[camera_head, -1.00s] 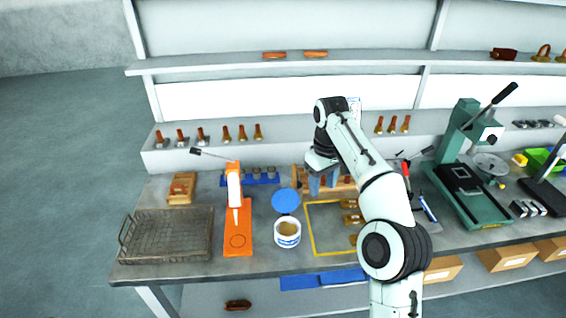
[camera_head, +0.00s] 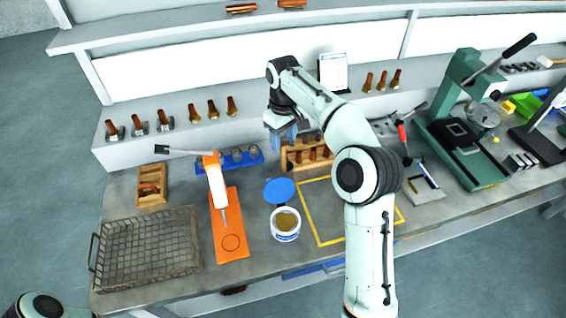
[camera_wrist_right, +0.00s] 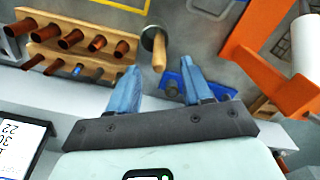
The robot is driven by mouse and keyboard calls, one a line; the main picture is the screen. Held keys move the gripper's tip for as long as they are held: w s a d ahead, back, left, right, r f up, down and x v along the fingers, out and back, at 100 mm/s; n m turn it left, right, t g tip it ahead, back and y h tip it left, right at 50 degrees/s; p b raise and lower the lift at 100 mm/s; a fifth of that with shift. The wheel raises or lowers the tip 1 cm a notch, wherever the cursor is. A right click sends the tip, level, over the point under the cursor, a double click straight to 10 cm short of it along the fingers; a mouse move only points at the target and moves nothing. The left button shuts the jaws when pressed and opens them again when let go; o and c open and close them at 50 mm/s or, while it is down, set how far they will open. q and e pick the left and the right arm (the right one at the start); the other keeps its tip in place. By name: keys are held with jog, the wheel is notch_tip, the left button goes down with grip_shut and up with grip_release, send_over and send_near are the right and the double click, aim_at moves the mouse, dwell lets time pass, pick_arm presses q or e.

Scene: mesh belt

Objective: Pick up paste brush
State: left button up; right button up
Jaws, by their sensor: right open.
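A wooden-handled tool with a dark round head, which looks like the paste brush (camera_wrist_right: 158,52), shows in the right wrist view. It lies beyond the fingertips, its handle end pointing toward the gap between them. In the head view I cannot make it out; the right gripper and arm cover that area. My right gripper (camera_head: 283,135) is open and empty, beside the left end of the wooden rack, its blue fingers pointing down. Its fingers also show in the right wrist view (camera_wrist_right: 158,76). My left gripper is out of view.
The wooden rack (camera_head: 290,158) with copper pieces stands close by the right gripper. A blue holder (camera_head: 229,160), orange stand (camera_head: 230,228), blue lid (camera_head: 279,190) and paste tub (camera_head: 285,224) are to the left and front. A wire basket (camera_head: 145,247) is at far left; a green press (camera_head: 455,135) is at right.

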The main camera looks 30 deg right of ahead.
aim_at(284, 156)
jog(key=shift+w+f, duration=0.2)
jog(key=shift+f, duration=0.9)
jog(key=shift+s+f, duration=0.15)
jog(key=shift+f, duration=0.15)
notch_tip(284, 156, down, 4)
jog(key=shift+d+r+b, duration=0.1)
jog(key=shift+b, duration=0.55)
jog(key=shift+s+f, duration=0.1)
jog(key=shift+f, duration=0.3)
jog(key=shift+c, duration=0.7)
grip_shut()
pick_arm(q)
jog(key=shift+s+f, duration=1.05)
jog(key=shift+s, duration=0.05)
